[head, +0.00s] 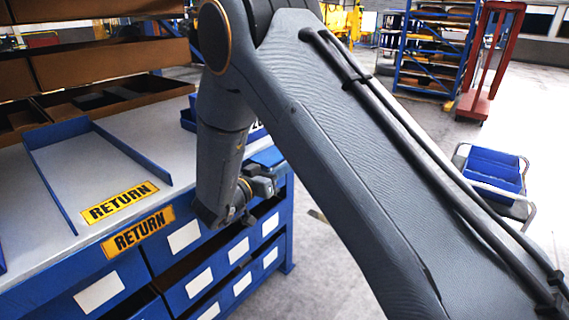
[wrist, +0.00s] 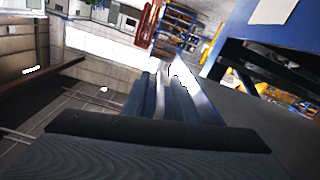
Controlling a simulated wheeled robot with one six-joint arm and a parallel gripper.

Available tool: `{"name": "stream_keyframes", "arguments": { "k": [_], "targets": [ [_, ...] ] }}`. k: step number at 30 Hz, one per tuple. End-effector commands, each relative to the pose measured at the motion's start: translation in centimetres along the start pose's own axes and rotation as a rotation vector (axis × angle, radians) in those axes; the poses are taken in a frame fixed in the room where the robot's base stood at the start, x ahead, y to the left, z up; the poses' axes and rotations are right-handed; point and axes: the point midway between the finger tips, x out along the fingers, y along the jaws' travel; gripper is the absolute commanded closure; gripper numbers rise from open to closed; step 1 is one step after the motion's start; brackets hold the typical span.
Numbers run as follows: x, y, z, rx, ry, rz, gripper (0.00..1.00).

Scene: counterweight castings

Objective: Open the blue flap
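The blue workbench (head: 130,258) stands at the left in the head view, with blue drawer fronts bearing blank white labels. No separate blue flap can be made out for sure. A small blue piece (head: 268,157) juts out at the bench's right end, just behind my gripper (head: 262,190), and I cannot tell if it is the flap. My gripper is beside the bench's front edge, near the right end, partly hidden by my own wrist. Its fingers are too small to judge. In the wrist view, a blue strip (wrist: 180,98) lies ahead, beyond a dark bar; its identity is unclear.
A blue-edged tray area (head: 145,162) with a yellow RETURN label (head: 119,201) is on the bench top. Brown bins (head: 100,62) are stacked behind. A blue cart (head: 494,172) and a red stand (head: 490,62) are at the right. Floor is open between bench and cart.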

Motion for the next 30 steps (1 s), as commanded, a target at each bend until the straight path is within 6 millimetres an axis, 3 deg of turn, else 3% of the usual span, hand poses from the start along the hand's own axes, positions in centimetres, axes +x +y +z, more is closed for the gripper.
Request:
{"name": "stream_keyframes", "arguments": {
  "k": [8,13,30],
  "targets": [
    [0.24,0.01,0.02,0.000,-0.001,0.000,0.74],
    [0.24,0.02,0.02,0.000,-0.001,0.000,1.00],
    [0.23,0.05,0.06,0.000,-0.001,0.001,1.00]
  ]
}}
